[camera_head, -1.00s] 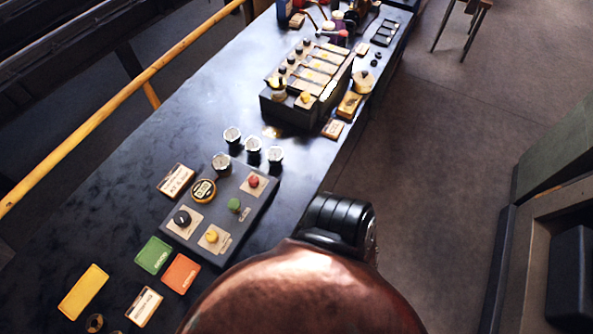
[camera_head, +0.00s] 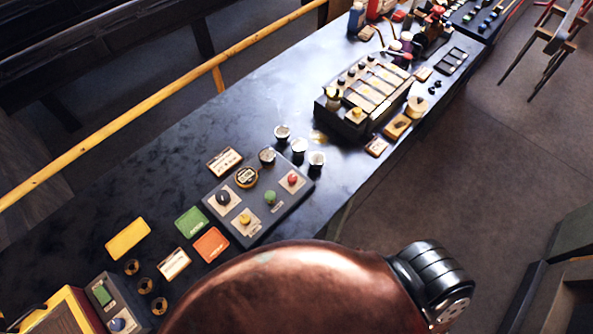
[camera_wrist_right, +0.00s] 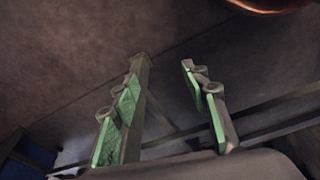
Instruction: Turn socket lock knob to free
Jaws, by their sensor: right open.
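I cannot tell which knob is the socket lock knob. A dark control panel (camera_head: 262,213) on the bench carries a black knob (camera_head: 223,197), a yellow knob (camera_head: 244,220), a green button (camera_head: 270,198), a red button (camera_head: 293,180) and a round gauge (camera_head: 247,177). A second box (camera_head: 125,306) at the lower left has a green button (camera_head: 102,294) and a blue knob (camera_head: 117,324), partly cut off. My right gripper (camera_wrist_right: 165,76) shows only in the right wrist view, open and empty above the floor, with green finger pads. My left gripper is not in view.
The dark bench (camera_head: 180,165) runs diagonally, with a yellow rail (camera_head: 130,123) along its left side. A box with several labelled plates (camera_head: 375,88) stands farther along. A green card (camera_head: 191,221) and an orange card (camera_head: 211,244) lie beside the panel.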

